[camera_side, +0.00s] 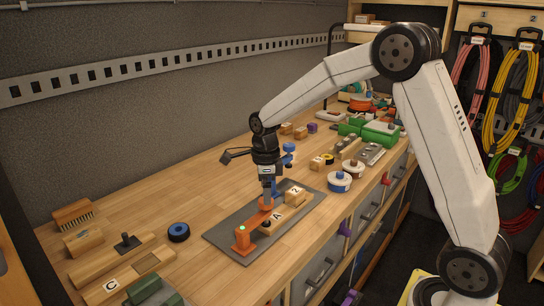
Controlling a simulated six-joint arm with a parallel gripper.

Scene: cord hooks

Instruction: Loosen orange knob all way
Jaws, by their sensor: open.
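An orange fixture (243,240) with a small green light on top stands at the near left end of a dark grey plate (225,243) on the bench. A low orange part runs from it toward the plate's middle. A round orange piece (265,203), which looks like the knob, sits directly below my gripper. My gripper (268,195) points straight down over it, with its fingers open. The fingertips are at or just above the orange piece; I cannot tell whether they touch it. The gripper partly hides the orange piece.
Wooden blocks marked A (274,216) and 2 (295,196) sit on the plate close to my gripper. A blue-black ring (179,232) lies left.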

